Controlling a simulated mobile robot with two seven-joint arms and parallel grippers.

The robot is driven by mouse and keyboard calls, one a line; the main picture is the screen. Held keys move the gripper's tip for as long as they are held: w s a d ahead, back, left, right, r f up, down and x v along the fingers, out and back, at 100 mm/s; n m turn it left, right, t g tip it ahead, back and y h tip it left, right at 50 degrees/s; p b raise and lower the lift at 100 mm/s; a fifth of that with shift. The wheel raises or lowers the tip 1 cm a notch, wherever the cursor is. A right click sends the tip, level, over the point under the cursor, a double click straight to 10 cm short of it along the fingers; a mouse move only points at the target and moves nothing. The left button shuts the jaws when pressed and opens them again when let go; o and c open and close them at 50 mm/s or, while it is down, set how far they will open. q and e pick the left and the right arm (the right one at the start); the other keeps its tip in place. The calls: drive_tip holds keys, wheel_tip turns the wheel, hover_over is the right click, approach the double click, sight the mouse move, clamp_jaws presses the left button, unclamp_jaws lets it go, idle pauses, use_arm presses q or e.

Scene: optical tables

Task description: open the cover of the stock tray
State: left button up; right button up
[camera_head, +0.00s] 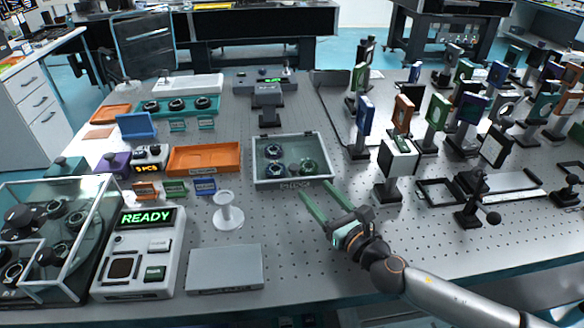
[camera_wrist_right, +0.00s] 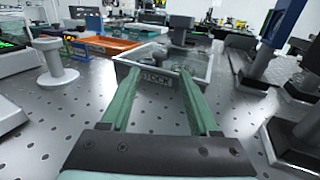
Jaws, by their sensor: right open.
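The stock tray (camera_head: 256,172) is a light-rimmed box in the middle of the table, with several dark round parts inside. In the right wrist view, the stock tray (camera_wrist_right: 158,78) shows its front wall with the STOCK label between my fingers. A clear cover seems to lie over the tray; its exact edge is hard to tell. My right gripper (camera_head: 315,190) is open and empty, its green fingers pointing at the tray's front. The fingertips in the right wrist view (camera_wrist_right: 159,76) are close to the front wall; contact cannot be told. My left gripper is out of view.
An orange tray (camera_head: 204,158) stands just left of the stock tray, and a white pedestal (camera_head: 228,212) stands front left. A grey flat box (camera_head: 226,268) and the READY device (camera_head: 140,252) are nearer. Optic mounts (camera_head: 397,160) crowd the right.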

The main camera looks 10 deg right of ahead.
sight(297, 171)
drive_tip(key=b+x, duration=0.1)
drive_tip(key=x, duration=0.9)
drive_tip(key=shift+w+a, duration=0.2)
drive_tip(key=shift+w, duration=0.05)
clamp_jaws()
idle(1.0)
